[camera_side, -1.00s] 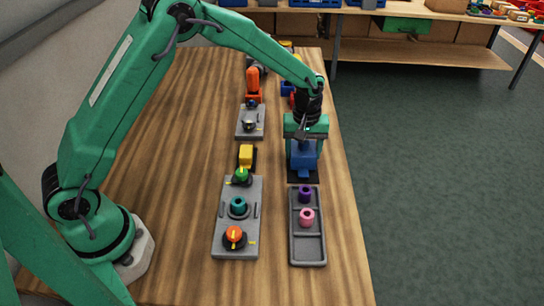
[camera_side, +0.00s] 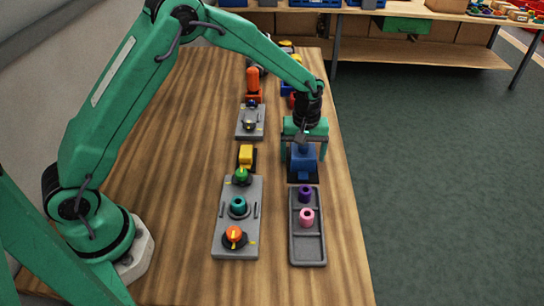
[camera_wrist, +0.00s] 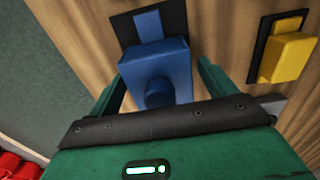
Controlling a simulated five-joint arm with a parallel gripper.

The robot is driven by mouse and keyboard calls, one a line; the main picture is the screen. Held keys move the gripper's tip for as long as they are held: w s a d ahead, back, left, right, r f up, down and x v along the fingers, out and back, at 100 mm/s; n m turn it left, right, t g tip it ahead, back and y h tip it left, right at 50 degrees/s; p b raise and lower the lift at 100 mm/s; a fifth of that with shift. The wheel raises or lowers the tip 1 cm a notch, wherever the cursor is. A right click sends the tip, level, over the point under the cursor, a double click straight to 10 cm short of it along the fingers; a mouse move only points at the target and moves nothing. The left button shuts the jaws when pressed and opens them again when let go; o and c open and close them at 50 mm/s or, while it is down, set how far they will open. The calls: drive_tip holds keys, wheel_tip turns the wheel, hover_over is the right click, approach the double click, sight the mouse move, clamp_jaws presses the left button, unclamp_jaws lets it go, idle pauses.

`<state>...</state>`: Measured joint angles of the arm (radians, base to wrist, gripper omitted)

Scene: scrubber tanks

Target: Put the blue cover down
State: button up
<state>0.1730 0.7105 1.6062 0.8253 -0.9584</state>
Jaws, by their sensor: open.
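The blue cover (camera_side: 303,158) stands on a dark pad (camera_side: 304,180) near the table's right edge, behind the grey tray. In the wrist view the blue cover (camera_wrist: 157,70) sits between my two fingers, with its tab lying over the dark pad (camera_wrist: 125,27). My gripper (camera_side: 304,156) is directly above and around the cover. Its fingers are open, with a gap visible beside the cover in the wrist view. Whether the cover's underside is fully flat on the pad is hard to tell.
A yellow block (camera_side: 246,156) stands on a dark pad to the left. A grey plate (camera_side: 234,252) carries green, teal and orange parts. Bare wood lies further left.

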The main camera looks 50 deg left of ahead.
wheel_tip(320, 180, up, 12)
drive_tip(key=shift+r, duration=0.2)
idle(0.5)
idle(0.5)
drive_tip(key=s+a+r+m+t, duration=0.3)
drive_tip(key=s+a+r+m, duration=0.15)
drive_tip(key=s+r, duration=0.7)
drive_tip(key=s+a+m+t, duration=0.1)
drive_tip(key=s+a+m, duration=0.1)
drive_tip(key=s, duration=0.6)
drive_tip(key=s+a+m+t, duration=0.1)
drive_tip(key=s+a+m, duration=0.1)
drive_tip(key=s, duration=0.6)
drive_tip(key=shift+s+a+f+t, duration=0.15)
drive_tip(key=shift+s+f+t, duration=0.15)
drive_tip(key=shift+s+f, duration=0.1)
